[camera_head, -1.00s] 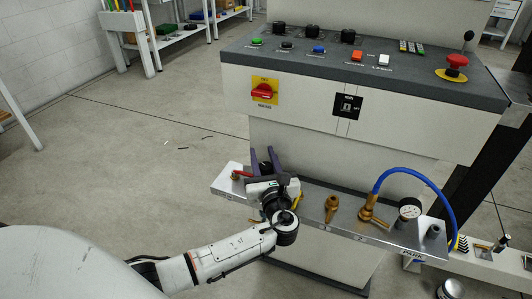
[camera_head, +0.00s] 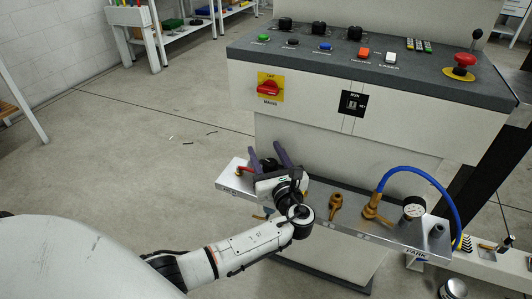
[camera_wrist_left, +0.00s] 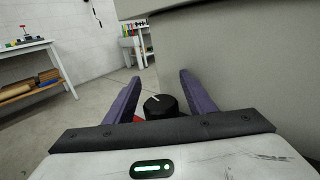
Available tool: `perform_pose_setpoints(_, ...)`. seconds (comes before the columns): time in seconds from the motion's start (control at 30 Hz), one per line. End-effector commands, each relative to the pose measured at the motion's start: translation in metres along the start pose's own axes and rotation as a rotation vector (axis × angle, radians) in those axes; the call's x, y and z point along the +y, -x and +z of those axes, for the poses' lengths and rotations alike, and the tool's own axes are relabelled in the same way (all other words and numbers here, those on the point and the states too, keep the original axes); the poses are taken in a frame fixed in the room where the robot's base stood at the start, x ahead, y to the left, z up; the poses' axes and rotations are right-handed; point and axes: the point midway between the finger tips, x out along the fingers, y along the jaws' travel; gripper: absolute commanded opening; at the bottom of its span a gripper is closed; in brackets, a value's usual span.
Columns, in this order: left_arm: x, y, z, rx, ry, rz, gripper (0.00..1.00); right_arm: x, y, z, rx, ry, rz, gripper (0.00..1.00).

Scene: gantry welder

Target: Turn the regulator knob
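The regulator knob (camera_wrist_left: 160,106) is black and round with a white mark on its top. In the left wrist view it stands between the two purple fingers of my left gripper (camera_wrist_left: 161,92). The fingers are apart, with gaps showing on both sides of the knob. In the head view my left gripper (camera_head: 268,157) is over the left part of the metal shelf (camera_head: 398,238), and it largely hides the knob there. My right gripper is in neither view.
A red-handled valve (camera_head: 244,169) sits just left of the gripper. Brass fittings (camera_head: 336,206), a pressure gauge (camera_head: 414,207) and a blue hose (camera_head: 440,184) are further right on the shelf. The control panel (camera_head: 390,80) rises behind.

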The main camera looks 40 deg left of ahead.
Motion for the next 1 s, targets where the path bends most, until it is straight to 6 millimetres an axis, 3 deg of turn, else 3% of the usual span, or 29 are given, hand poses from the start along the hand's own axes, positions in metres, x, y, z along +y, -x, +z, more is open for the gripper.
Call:
perform_pose_setpoints(0.37,0.0,0.009,0.0,0.003,-0.001,-0.002,0.49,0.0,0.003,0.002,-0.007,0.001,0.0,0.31)
perform_pose_setpoints(0.8,0.0,0.088,0.0,0.003,0.0,-0.001,0.49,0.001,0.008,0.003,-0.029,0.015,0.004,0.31)
perform_pose_setpoints(1.0,0.0,0.102,0.0,0.001,0.0,0.0,0.49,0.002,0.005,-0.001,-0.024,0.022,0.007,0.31)
